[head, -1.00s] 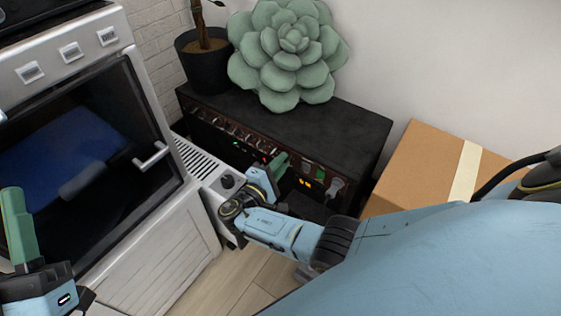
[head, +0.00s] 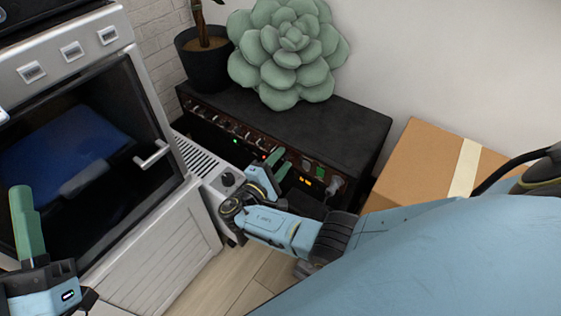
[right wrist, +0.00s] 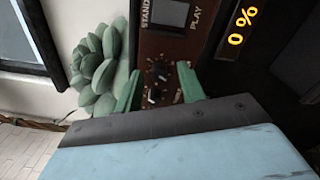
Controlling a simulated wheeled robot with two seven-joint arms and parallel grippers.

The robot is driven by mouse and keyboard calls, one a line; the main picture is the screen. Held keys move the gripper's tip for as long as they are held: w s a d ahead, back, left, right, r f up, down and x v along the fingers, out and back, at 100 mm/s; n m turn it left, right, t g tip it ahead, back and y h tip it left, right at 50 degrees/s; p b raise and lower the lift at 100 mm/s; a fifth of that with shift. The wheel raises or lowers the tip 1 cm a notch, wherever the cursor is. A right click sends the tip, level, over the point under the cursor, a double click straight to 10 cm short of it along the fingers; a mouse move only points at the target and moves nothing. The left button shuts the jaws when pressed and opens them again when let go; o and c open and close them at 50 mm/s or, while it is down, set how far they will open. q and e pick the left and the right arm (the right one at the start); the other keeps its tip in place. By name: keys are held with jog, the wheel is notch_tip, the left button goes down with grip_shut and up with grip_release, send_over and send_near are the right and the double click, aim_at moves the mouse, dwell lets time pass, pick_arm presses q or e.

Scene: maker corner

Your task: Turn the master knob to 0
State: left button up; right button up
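The amplifier (head: 330,125) is a long black box with a row of small knobs along its front. My right gripper (head: 277,163) is at its front panel, near the right half of the row. I cannot read which knob is the master. An orange display (right wrist: 241,26) beside them reads 0 %. My left gripper (head: 27,225) is at the lower left, away from the amplifier; its finger gap cannot be made out.
A green succulent (head: 288,50) and a dark plant pot (head: 203,60) stand on or behind the amplifier. A white oven (head: 150,235) is at the left, a cardboard box (head: 420,160) at the right. A grey vented unit (head: 195,160) stands between oven and amplifier.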

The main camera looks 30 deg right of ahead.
jog(key=v, duration=1.3)
jog(key=shift+a, duration=0.2)
jog(key=shift+s, duration=0.1)
